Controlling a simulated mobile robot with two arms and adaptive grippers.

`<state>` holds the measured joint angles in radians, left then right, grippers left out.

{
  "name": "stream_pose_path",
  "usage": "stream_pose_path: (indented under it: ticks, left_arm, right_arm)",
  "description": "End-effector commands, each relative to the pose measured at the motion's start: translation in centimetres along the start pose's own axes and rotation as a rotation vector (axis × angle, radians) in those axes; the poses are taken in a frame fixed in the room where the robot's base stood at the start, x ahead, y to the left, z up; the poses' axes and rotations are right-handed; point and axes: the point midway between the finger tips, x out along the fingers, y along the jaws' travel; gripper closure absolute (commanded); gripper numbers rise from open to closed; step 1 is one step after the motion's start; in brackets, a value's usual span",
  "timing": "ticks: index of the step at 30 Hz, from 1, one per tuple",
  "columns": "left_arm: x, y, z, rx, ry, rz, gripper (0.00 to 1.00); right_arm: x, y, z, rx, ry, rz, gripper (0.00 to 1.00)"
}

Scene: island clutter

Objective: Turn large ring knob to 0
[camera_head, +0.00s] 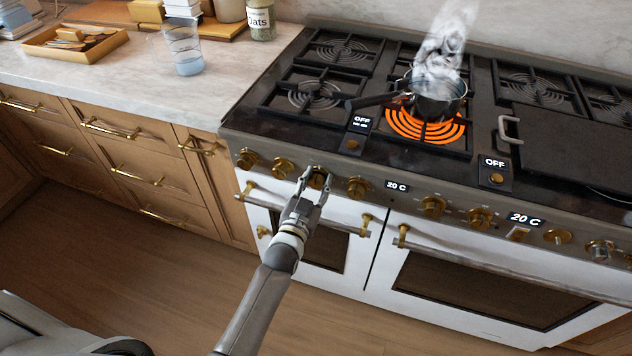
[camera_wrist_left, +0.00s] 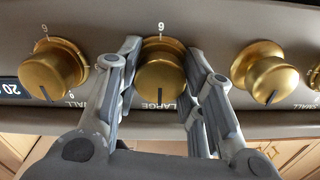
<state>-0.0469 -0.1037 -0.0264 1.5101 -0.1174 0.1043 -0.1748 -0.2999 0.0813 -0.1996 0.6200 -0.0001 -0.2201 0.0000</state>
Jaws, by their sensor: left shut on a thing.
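The gold knob (camera_wrist_left: 160,72) that my left gripper holds is in the middle of the left wrist view, with the word LARGE beside it and a 9 on its opposite side. A dark pointer mark shows on its LARGE side. In the head view this knob (camera_head: 318,181) is on the stove's front panel. My left gripper (camera_head: 316,176) is shut on it, one finger on each side; it also shows in the left wrist view (camera_wrist_left: 162,68). The glowing orange ring burner (camera_head: 424,133) is under a steaming pot (camera_head: 437,103). My right gripper is not in view.
Neighbouring gold knobs (camera_wrist_left: 53,75) and (camera_wrist_left: 265,72) sit close on both sides. Oven handles (camera_head: 292,208) run below the panel. The pot's handle (camera_head: 380,100) points left. A glass (camera_head: 184,48) and a tray (camera_head: 75,42) stand on the counter at the left.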

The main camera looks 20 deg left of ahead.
Motion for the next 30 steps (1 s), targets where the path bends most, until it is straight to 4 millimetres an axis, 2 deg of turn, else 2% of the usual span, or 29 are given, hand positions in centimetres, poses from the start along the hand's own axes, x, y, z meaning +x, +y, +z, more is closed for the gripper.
stream_pose_path:
  ticks: [12, 13, 18, 30]
  left_arm:
    - [-0.02, 0.06, 0.07, -0.007, -0.001, 0.001, 0.88]
    - [-0.02, 0.06, 0.06, -0.007, -0.001, 0.001, 0.62]
    - [-0.01, 0.05, 0.04, -0.007, -0.001, 0.001, 0.42]
    - [-0.58, 0.03, 0.06, -0.006, -0.001, 0.0, 0.42]
  right_arm:
    - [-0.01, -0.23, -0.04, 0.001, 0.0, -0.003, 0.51]
    - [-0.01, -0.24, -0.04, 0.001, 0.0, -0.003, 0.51]
    - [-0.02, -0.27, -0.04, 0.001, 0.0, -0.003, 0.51]
    - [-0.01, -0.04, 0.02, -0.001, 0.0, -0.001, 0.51]
